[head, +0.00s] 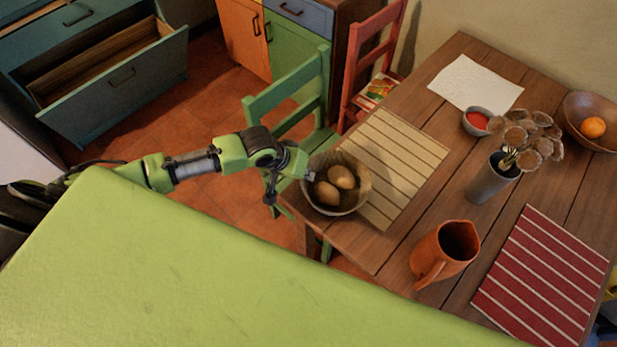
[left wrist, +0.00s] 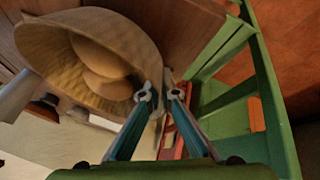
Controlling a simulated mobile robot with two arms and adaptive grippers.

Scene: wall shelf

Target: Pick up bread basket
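The bread basket (head: 345,208) is a round, pale woven bowl with brown bread rolls (head: 341,177) in it. It is at the near left edge of the wooden table, beside and partly over the tan striped mat. My left gripper (head: 308,176) is at the basket's left rim. In the left wrist view the basket (left wrist: 50,50) opens towards the camera, and the left fingertips (left wrist: 160,94) are close together with its rim between them. I cannot tell whether the basket touches the table. My right gripper is not in view.
An orange jug (head: 440,255), a grey vase (head: 490,182), a small red-filled bowl (head: 477,121) and a wooden bowl (head: 605,140) stand on the table. A green chair (head: 300,95) is close behind my left arm. A drawer (head: 120,85) stands open at the left.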

